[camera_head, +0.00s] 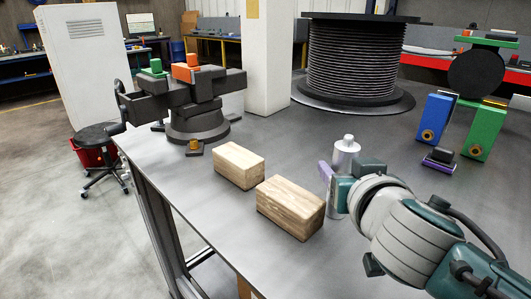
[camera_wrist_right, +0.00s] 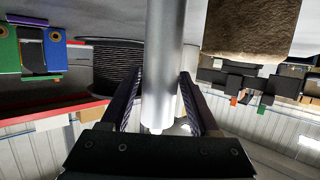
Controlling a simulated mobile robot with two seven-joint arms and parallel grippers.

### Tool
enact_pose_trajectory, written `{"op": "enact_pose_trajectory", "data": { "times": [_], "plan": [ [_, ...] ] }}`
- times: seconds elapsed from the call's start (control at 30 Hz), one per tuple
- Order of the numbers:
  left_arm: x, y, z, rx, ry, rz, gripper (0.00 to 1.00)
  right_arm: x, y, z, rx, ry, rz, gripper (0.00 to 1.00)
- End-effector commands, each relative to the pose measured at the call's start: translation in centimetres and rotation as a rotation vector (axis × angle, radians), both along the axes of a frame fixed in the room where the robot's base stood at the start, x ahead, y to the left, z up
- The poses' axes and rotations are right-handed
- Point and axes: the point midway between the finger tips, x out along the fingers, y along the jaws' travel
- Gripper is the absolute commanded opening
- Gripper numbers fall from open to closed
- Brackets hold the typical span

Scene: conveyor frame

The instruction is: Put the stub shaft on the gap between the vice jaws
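The stub shaft (camera_head: 345,157) is a silver cylinder with a narrower top end, upright on the table behind the right wooden block. My right gripper (camera_head: 332,187) is low beside it, with one purple finger on its left; the other is hidden. In the right wrist view the shaft (camera_wrist_right: 165,60) stands between the two dark fingers, with a thin gap visible at each side, so the gripper looks open around it. The dark vice (camera_head: 193,95) stands at the table's back left, with orange and green blocks on it. Its jaw gap is not clear. My left gripper is out of view.
Two wooden blocks, one left (camera_head: 238,165) and one right (camera_head: 290,207), lie between the vice and the shaft. A black cable reel (camera_head: 352,62) stands behind. Blue (camera_head: 436,120) and green (camera_head: 484,130) blocks stand at the right. A white pillar (camera_head: 270,60) rises beside the vice.

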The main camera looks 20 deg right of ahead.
Motion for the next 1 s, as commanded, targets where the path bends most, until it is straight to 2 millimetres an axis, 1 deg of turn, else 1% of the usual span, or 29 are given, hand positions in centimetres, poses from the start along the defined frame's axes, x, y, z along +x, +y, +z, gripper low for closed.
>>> {"op": "enact_pose_trajectory", "data": {
  "times": [0.03, 0.07, 0.5, 0.53, 1.0],
  "plan": [
    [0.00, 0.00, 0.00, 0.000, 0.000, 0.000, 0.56, -0.01, 0.01, -0.01, 0.000, 0.000, 0.000, 0.55],
    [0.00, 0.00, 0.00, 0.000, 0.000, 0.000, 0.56, -0.01, 0.01, -0.01, 0.000, 0.000, 0.000, 0.52],
    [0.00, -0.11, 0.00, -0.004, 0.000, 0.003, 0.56, -0.01, 0.03, 0.00, 0.000, 0.000, 0.000, 0.02],
    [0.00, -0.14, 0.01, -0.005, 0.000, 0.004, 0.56, -0.01, 0.03, 0.00, 0.000, 0.000, 0.000, 0.00],
    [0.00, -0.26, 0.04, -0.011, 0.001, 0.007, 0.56, 0.06, 0.03, 0.17, 0.000, -0.004, 0.001, 0.00]
  ]
}}
